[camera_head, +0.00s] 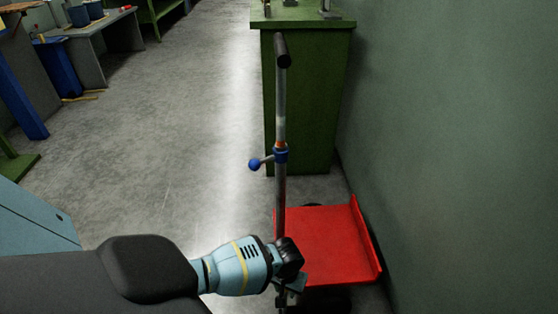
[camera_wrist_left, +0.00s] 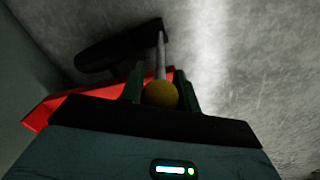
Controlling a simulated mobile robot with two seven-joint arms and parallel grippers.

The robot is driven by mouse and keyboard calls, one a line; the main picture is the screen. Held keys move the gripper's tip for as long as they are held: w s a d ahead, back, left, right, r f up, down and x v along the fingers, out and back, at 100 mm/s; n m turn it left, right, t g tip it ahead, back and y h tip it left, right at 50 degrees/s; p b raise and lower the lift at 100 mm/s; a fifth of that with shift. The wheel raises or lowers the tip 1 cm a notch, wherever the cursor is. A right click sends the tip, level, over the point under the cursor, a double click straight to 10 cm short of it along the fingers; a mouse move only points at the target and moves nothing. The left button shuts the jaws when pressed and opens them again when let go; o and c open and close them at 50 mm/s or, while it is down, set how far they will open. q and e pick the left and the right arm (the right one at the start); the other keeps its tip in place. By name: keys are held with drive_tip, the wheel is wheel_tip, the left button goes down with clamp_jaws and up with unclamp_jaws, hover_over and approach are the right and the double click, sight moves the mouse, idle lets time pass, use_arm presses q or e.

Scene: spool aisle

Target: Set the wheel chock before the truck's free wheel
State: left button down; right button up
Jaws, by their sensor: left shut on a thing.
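The truck (camera_head: 325,240) has a red flat deck and an upright grey post with a black grip and a blue clamp. It stands beside the right wall; its red deck also shows in the left wrist view (camera_wrist_left: 50,108). A dark wheel (camera_head: 328,302) shows partly under its near edge. My left gripper (camera_head: 288,290) is low at the deck's near left corner. In the left wrist view it is shut on a yellow knob (camera_wrist_left: 160,94). A grey rod runs from the knob to a dark elongated shape (camera_wrist_left: 120,50), perhaps the wheel chock; I cannot tell surely. My right gripper is not in view.
A green cabinet (camera_head: 305,110) stands just behind the truck. The green wall (camera_head: 450,150) closes the right side. The grey floor (camera_head: 170,130) left of the truck is clear. A workbench (camera_head: 95,25) and a blue bin (camera_head: 60,65) stand at the far left.

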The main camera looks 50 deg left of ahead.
use_arm(q)
drive_tip(key=shift+w+d, duration=0.8)
drive_tip(key=shift+w, duration=0.2)
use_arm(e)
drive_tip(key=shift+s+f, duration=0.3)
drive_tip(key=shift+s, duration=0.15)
use_arm(q)
drive_tip(key=c, duration=0.9)
unclamp_jaws()
drive_tip(key=shift+c, duration=0.2)
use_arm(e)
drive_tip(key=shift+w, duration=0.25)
use_arm(q)
drive_tip(key=shift+r, duration=0.15)
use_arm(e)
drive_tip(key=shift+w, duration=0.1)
